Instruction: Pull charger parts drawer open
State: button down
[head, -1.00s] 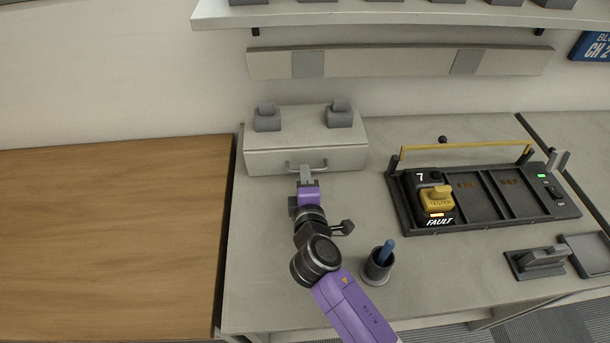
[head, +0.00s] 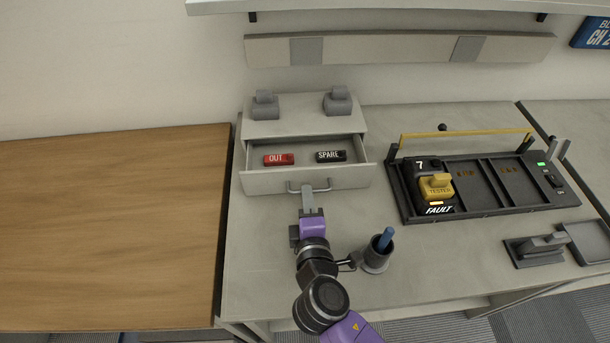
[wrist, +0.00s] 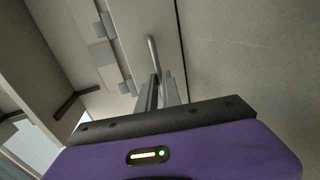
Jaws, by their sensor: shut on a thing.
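The charger parts drawer (head: 265,182) stands partly open in the grey cabinet (head: 300,126) in the head view. A red tag marked OUT (head: 279,159) and a black tag marked SPARE (head: 331,156) lie inside it. My gripper (head: 309,192) is shut on the drawer's bar handle (head: 294,187) at the middle of its front. In the wrist view the handle (wrist: 152,52) runs between my two fingers (wrist: 158,92).
Two grey blocks (head: 265,105) sit on the cabinet top. A cup with a blue-handled tool (head: 377,257) stands close to the right of my arm. A wooden table (head: 110,230) is at left.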

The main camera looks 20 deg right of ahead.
jog(key=v, duration=0.3)
jog(key=shift+s+a+f, duration=0.15)
jog(key=shift+s+f, duration=0.15)
jog(key=shift+f, duration=0.05)
jog(key=c, duration=1.5)
grip_release()
jog(key=b+v, duration=0.1)
jog(key=v, duration=0.6)
jog(key=shift+s+a, duration=0.1)
jog(key=shift+s, duration=0.1)
jog(key=shift+s+r, duration=0.1)
jog(key=shift+s, duration=0.05)
jog(key=shift+a, duration=0.1)
